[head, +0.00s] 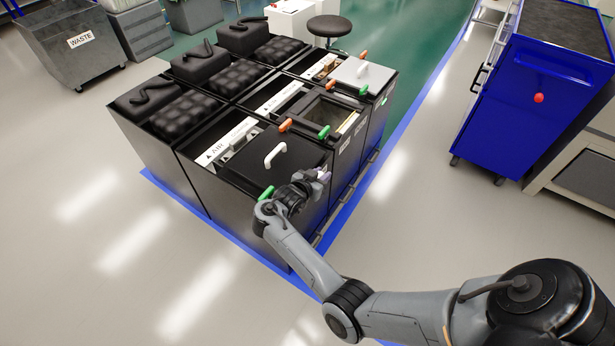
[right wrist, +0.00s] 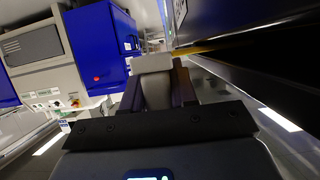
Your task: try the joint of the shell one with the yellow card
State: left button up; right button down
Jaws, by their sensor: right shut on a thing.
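My right gripper (head: 320,176) is at the front top edge of the nearest black cabinet (head: 285,215), beside its black lid (head: 285,160) with a white handle. In the right wrist view its purple-grey fingers are shut on a pale block (right wrist: 152,63). A thin yellow strip (right wrist: 193,51), which looks like the yellow card, runs from this block toward the dark cabinet side. I cannot tell whether its tip touches or enters a joint. The lid has a green clip (head: 267,192) and an orange clip (head: 285,125). My left gripper is out of view.
The middle compartment (head: 322,112) is open; the far one has a pale grey lid (head: 363,74). Black quilted units stand behind at left. A blue cabinet (head: 530,90) stands at right, a stool (head: 330,26) at the back. The floor in front is clear.

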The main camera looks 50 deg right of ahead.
jog(key=shift+s+r+p, duration=0.15)
jog(key=shift+s+p, duration=0.2)
jog(key=shift+p, duration=0.05)
jog(key=s+p, duration=0.6)
jog(key=s, duration=0.2)
jog(key=shift+d+p, duration=0.4)
jog(key=shift+d, duration=0.05)
jog(key=shift+s, duration=0.15)
notch_tip(320, 180, up, 8)
jog(key=p, duration=0.8)
dwell(0.4)
